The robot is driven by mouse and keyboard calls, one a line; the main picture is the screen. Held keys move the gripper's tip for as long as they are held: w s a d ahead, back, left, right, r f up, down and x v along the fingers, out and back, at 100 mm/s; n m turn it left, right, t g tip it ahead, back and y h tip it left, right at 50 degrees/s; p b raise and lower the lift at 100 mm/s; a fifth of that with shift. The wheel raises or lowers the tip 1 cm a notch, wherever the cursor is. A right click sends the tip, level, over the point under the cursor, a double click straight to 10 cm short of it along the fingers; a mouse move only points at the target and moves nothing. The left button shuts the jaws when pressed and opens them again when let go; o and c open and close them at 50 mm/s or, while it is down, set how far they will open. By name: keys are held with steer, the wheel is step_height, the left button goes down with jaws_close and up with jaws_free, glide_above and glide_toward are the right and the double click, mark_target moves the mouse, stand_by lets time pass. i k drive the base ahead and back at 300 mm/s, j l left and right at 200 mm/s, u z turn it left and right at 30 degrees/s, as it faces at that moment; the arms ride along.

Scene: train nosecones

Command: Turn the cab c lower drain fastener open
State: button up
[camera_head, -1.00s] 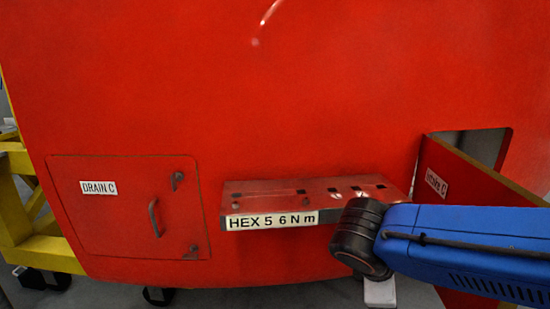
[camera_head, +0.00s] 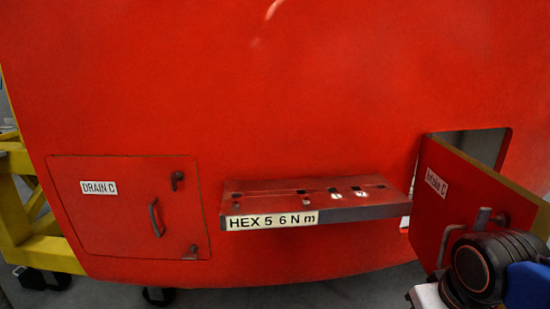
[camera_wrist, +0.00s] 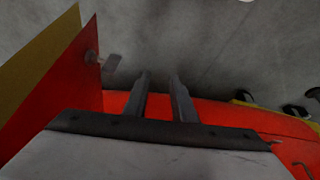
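The drain C hatch (camera_head: 120,225) is a closed red panel at the lower left of the head view. Its lower fastener (camera_head: 192,251) is a small dark latch at the bottom right corner. An upper fastener (camera_head: 178,180) sits at the top right, and a curved grey handle (camera_head: 155,217) stands between them. My gripper (camera_wrist: 159,76) shows in the wrist view with its two fingers apart and nothing between them. In the head view my wrist is at the lower right, far from the drain hatch, and the fingers are not visible there.
An open red intake door (camera_head: 450,195) swings outward at the right, close to my wrist; it also shows in the wrist view (camera_wrist: 70,90). A tool shelf labelled HEX 5 6 N m (camera_head: 365,212) juts out between the hatches. A yellow stand (camera_head: 45,250) is at far left.

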mark_target(190, 257)
steer(key=l+u, duration=0.2)
steer(key=u, duration=0.15)
steer(key=i+l+u, duration=0.1)
steer(key=l+u, duration=0.3)
steer(key=j+u, duration=0.1)
steer(key=u, duration=0.5)
steer(key=i+j, duration=0.15)
steer(key=j, duration=0.2)
